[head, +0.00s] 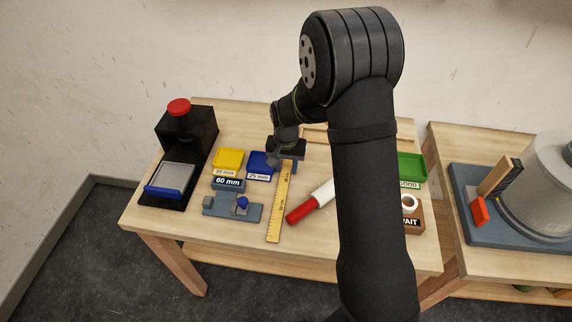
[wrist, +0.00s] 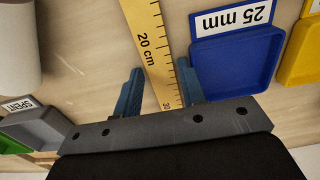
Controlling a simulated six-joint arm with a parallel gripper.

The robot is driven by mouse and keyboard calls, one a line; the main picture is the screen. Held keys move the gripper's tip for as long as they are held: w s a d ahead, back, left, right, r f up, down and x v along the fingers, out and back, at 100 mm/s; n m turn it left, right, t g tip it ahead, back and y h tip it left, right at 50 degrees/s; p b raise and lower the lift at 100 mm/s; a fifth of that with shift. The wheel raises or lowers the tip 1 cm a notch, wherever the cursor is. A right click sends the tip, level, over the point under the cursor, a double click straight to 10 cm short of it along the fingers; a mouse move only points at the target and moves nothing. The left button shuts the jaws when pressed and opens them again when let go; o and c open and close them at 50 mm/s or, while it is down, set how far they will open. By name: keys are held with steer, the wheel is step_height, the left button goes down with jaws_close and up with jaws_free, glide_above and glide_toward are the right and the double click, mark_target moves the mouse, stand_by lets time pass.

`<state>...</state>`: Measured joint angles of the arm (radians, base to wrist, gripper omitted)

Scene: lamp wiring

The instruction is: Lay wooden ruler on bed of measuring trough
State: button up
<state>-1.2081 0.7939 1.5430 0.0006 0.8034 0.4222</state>
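The wooden ruler (head: 277,215) is yellow with black marks and lies flat on the table, in the middle of the head view. My gripper (head: 283,165) is over the ruler's far end. In the wrist view, my gripper's two blue fingers (wrist: 159,68) are apart, one on each side of the ruler (wrist: 150,35) near its 30 cm end, with a gap on both sides. Whether the fingertips touch the table is unclear. A low blue-grey fixture (head: 228,209) with a grey block and a blue knob, likely the measuring trough, sits left of the ruler.
A blue 25 mm tray (wrist: 235,65) is close beside one finger. A yellow tray (head: 228,160) and a 60 mm label stand left of it. A red-and-white tool (head: 310,201) lies right of the ruler. A black machine (head: 187,132) with a red button stands at far left.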

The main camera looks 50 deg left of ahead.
mark_target(283, 183)
steer(key=shift+r, duration=0.1)
steer(key=shift+o, duration=0.3)
step_height(283, 183, up, 12)
stand_by(0.6)
step_height(283, 183, up, 4)
steer(key=w+a+g+h, duration=0.2)
steer(key=g+h, duration=0.1)
steer(key=x, duration=1.7)
steer(key=shift+s+d, duration=0.3)
steer(key=c, duration=0.8)
steer(key=shift+c, duration=0.2)
